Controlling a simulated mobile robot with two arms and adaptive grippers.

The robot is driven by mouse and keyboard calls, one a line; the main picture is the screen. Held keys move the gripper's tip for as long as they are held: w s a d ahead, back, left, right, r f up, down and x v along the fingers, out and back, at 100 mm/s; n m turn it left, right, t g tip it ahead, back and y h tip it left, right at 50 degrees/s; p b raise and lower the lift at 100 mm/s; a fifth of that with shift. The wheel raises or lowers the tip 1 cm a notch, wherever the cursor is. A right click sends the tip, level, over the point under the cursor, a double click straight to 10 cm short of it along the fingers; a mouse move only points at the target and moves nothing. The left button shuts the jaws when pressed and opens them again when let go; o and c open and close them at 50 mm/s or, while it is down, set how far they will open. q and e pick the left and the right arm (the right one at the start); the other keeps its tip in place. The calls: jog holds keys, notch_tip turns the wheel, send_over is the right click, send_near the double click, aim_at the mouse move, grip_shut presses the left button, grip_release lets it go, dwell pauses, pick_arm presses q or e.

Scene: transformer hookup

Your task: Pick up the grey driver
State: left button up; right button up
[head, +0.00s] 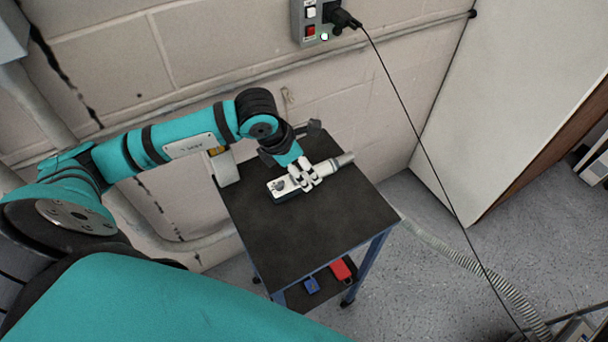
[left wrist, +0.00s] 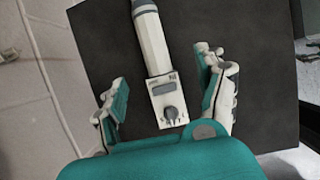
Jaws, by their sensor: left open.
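The grey driver (head: 335,163) lies on the dark top of a small cart (head: 290,235). It is a pale grey tool with a long barrel and a wider end carrying a dark panel and a knob. My left gripper (head: 305,175) is over the driver and hides its middle in the head view. In the left wrist view the driver (left wrist: 155,50) lies between the spread fingers of the left gripper (left wrist: 163,72), with a gap on both sides. The left gripper is open and empty. My right gripper is in neither view.
A small light block (head: 226,168) stands at the cart's left back edge. Red (head: 341,271) and blue (head: 311,285) items lie on the lower shelf. A cable (head: 425,145) hangs from a wall socket box (head: 312,22). The cart's front top is clear.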

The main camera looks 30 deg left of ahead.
aim_at(306, 174)
pick_arm(q)
jog(key=shift+w+f+p, duration=0.25)
jog(key=shift+f+p, duration=0.15)
jog(key=shift+f, duration=0.1)
jog(key=p+x, duration=0.1)
jog(key=x, duration=0.2)
jog(key=shift+w+f, duration=0.15)
jog(key=shift+f, duration=0.1)
jog(key=shift+w+f, duration=0.1)
jog(key=shift+f, duration=0.25)
jog(key=shift+r, duration=0.1)
jog(key=c, duration=1.5)
grip_shut()
jog(key=shift+w, duration=0.1)
